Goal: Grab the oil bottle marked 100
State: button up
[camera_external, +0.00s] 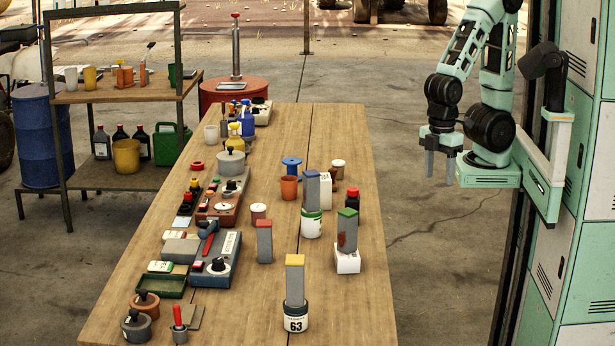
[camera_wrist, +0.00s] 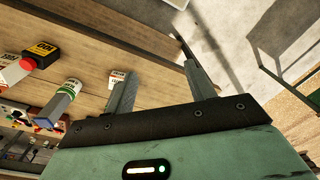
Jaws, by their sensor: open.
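The oil bottle is black with a red cap and stands upright on the right side of the wooden table in the external view (camera_external: 352,202); no number is readable there. In the wrist view the black bottle (camera_wrist: 42,49) is at the upper left. Its yellow label reads 100, seen upside down. My gripper (camera_external: 441,166) is raised in the air to the right of the table, apart from the bottle. In the wrist view my gripper (camera_wrist: 162,70) shows two separated fingers with nothing between them.
A green-topped grey block on a white box (camera_external: 347,261) stands in front of the bottle. A white container (camera_external: 325,199) and a blue-topped block on a jar (camera_external: 311,222) stand to its left. The table's right edge (camera_external: 380,215) is clear. Green lockers (camera_external: 570,210) stand far right.

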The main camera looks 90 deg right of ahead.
jog(key=m+t+y+b, duration=0.8)
jog(key=m+t+y, duration=0.45)
jog(key=m, duration=2.35)
send_near(353, 189)
jog(key=shift+t+h, duration=0.45)
jog(key=shift+h, duration=0.1)
jog(key=p+x, duration=0.1)
jog(key=x, duration=0.2)
jog(key=p+x, duration=0.2)
jog(key=x, duration=0.1)
jog(key=p+x, duration=0.1)
jog(key=x, duration=0.2)
jog(key=shift+s+a+f, duration=0.2)
jog(key=shift+s+a, duration=0.05)
jog(key=shift+a, duration=0.15)
jog(key=shift+w+a+f, duration=0.1)
jog(key=shift+w+a, duration=0.15)
jog(key=shift+w, duration=0.1)
jog(key=shift+n, duration=0.3)
grip_shut()
